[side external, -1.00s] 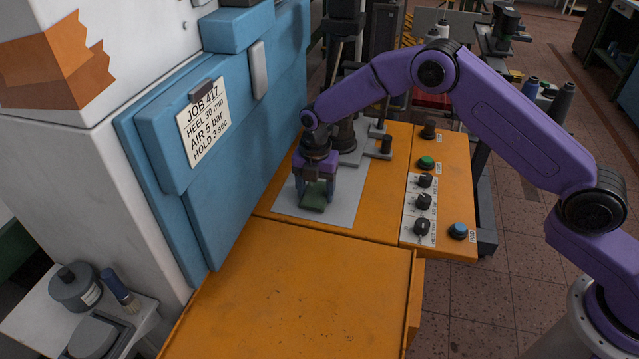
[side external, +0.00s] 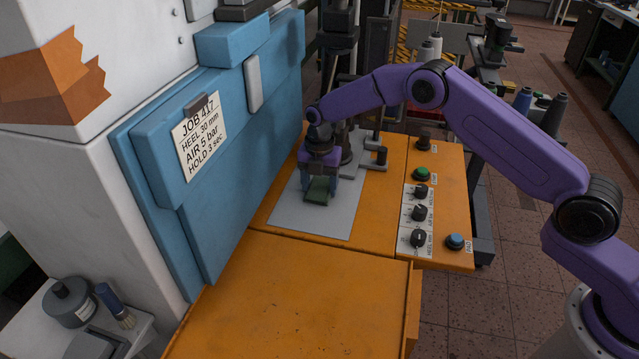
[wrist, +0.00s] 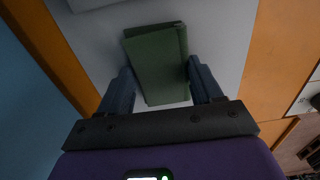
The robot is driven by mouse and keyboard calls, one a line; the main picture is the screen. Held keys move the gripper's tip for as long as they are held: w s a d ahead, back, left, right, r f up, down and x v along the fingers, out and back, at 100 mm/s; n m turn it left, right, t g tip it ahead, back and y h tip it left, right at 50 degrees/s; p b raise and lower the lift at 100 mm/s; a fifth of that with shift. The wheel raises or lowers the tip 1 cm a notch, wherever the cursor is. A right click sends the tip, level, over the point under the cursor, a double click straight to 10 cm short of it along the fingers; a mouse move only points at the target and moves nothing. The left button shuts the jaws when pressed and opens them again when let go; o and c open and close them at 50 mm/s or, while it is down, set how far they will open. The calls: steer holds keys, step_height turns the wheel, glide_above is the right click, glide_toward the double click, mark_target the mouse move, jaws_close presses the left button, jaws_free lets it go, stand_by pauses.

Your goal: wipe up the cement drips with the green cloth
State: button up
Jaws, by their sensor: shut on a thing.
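The green cloth (side external: 317,191) is a folded pad between the fingers of my gripper (side external: 319,190). It also shows in the wrist view (wrist: 158,62), with the gripper's fingers (wrist: 162,88) on either side of it. My gripper is shut on the cloth and points down at the grey plate (side external: 300,222) on the orange machine table. I cannot tell whether the cloth touches the plate. No cement drips can be made out on the visible part of the plate; the area under the cloth is hidden.
A blue machine panel (side external: 225,150) with a job card (side external: 202,135) rises at the left. A metal fixture (side external: 362,150) stands behind the gripper. Knobs (side external: 419,213) and buttons (side external: 422,174) line the right. The front orange surface (side external: 300,295) is clear apart from small dark specks.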

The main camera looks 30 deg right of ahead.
mark_target(312, 212)
steer(key=shift+s+a, duration=2.2)
steer(key=shift+s, duration=0.05)
steer(key=shift+s+a+r, duration=0.1)
steer(key=shift+s+a, duration=0.05)
steer(key=shift+a, duration=0.05)
step_height(312, 212, up, 8)
